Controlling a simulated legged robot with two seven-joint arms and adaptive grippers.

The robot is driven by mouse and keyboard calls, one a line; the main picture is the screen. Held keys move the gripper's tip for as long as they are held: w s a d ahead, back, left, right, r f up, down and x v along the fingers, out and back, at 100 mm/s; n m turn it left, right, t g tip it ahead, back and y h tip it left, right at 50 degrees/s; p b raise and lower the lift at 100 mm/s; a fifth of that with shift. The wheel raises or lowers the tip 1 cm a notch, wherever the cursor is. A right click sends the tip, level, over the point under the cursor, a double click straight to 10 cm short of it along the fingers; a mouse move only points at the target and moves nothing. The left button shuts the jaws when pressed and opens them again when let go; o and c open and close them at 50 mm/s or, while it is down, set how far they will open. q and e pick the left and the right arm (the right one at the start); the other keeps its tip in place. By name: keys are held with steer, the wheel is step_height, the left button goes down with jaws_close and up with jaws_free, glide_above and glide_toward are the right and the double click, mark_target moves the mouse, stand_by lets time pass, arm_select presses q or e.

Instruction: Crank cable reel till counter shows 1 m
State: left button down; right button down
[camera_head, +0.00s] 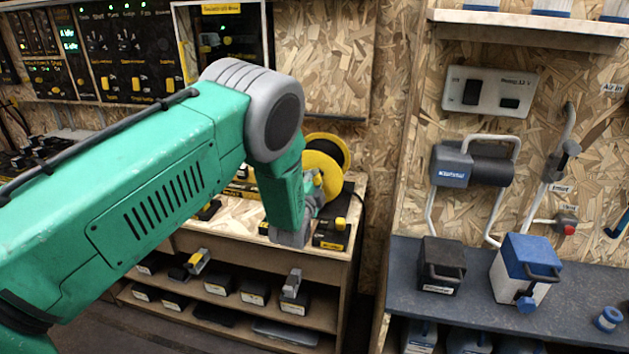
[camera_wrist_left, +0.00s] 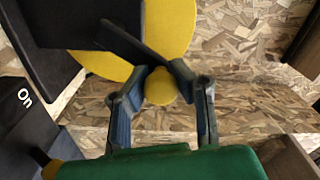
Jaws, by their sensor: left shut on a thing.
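The cable reel (camera_head: 318,163) is yellow with a dark core and stands on the wooden bench behind my left forearm. My left gripper (camera_head: 316,184) is at the reel's near side, partly hidden by my own arm. In the left wrist view the reel's yellow disc (camera_wrist_left: 182,22) fills the top middle. There my left gripper (camera_wrist_left: 160,82) is shut on a round yellow crank knob (camera_wrist_left: 159,90), one finger on each side. A dark crank arm (camera_wrist_left: 125,40) runs up and left from near the fingertips. I cannot make out a counter reading. My right gripper is not in view.
A black box with a yellow label (camera_head: 332,235) sits on the bench close below my left gripper. Shelves under it (camera_head: 240,316) hold several dark boxes. On the right, a grey bench (camera_head: 470,290) carries a black box and a blue and white box (camera_head: 525,268).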

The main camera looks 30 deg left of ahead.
arm_select(q)
steer(key=shift+s+d+f, duration=0.1)
steer(key=shift+d+f, duration=0.1)
steer(key=shift+f, duration=0.15)
steer(key=c, duration=1.3)
jaws_free()
steer(key=shift+o, duration=0.2)
steer(key=shift+r, duration=0.2)
steer(key=v, duration=1.2)
